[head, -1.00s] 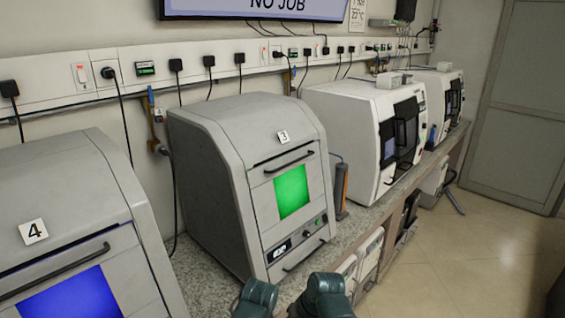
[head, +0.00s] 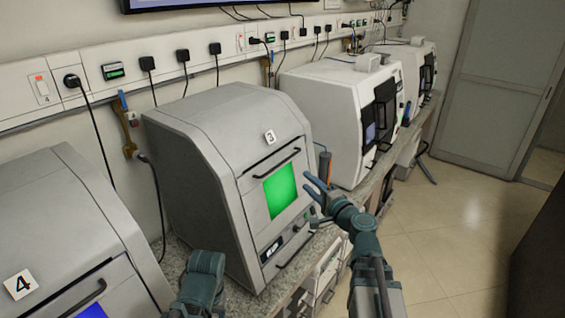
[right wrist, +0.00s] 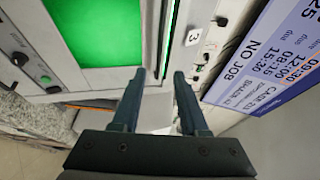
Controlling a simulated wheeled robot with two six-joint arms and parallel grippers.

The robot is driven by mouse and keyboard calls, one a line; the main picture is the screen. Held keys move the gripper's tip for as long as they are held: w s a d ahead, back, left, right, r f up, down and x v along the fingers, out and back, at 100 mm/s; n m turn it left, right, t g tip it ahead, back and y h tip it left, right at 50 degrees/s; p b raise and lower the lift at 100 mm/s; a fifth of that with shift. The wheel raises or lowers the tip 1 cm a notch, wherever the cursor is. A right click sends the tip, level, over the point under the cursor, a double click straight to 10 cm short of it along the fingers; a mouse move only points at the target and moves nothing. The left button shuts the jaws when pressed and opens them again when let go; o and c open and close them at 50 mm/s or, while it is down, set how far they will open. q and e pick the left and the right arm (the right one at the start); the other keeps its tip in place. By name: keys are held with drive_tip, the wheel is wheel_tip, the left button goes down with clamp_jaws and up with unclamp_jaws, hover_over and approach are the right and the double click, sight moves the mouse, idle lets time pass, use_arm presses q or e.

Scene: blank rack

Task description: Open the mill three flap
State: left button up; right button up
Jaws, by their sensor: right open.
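Mill three (head: 205,165) is the grey machine with a "3" label in the head view. Its front flap (head: 252,187) has a lit green window (head: 280,191) and a dark bar handle (head: 283,160) above it. The flap looks shut. My right gripper (head: 311,192) is open and empty just right of the green window. In the right wrist view, my right gripper's fingers (right wrist: 159,78) are apart, with the green window (right wrist: 95,35) to their left and the "3" label to their right. I cannot make out the handle there. Only a link of my left arm shows; its gripper is out of view.
Mill four (head: 60,215) stands at the left on the same counter. White machines (head: 335,110) stand farther along to the right. An orange-and-dark upright object (head: 324,168) is beside mill three, close behind my right gripper. The floor (head: 440,215) at right is open.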

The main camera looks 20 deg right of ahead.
sight(284, 162)
drive_tip(key=x, duration=1.3)
drive_tip(key=shift+w, duration=0.2)
drive_tip(key=shift+a+f, duration=0.1)
clamp_jaws()
idle(0.8)
